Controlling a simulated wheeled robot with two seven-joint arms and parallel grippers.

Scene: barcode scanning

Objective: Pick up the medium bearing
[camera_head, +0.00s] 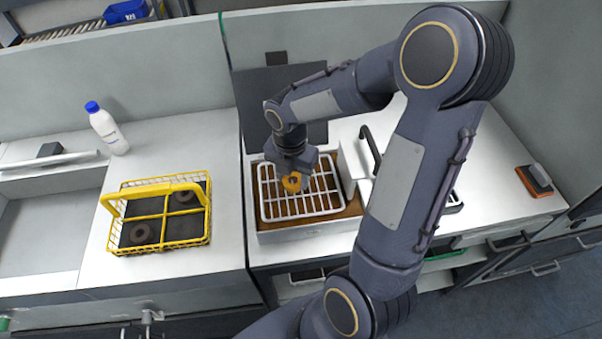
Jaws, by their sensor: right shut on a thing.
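My right gripper (292,174) reaches down over a white wire rack (325,204) in a brown-floored tray. It is shut on a small orange, ring-like part (291,183), which I take to be the medium bearing. The fingers partly hide it, and I cannot tell whether it still touches the rack. My left gripper is not in view.
A white bottle with a blue cap (108,128) stands behind the basket. A dark panel (255,97) stands behind the rack. A black handle (370,150) is right of the rack, partly behind my arm. An orange-and-dark block (535,180) lies far right.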

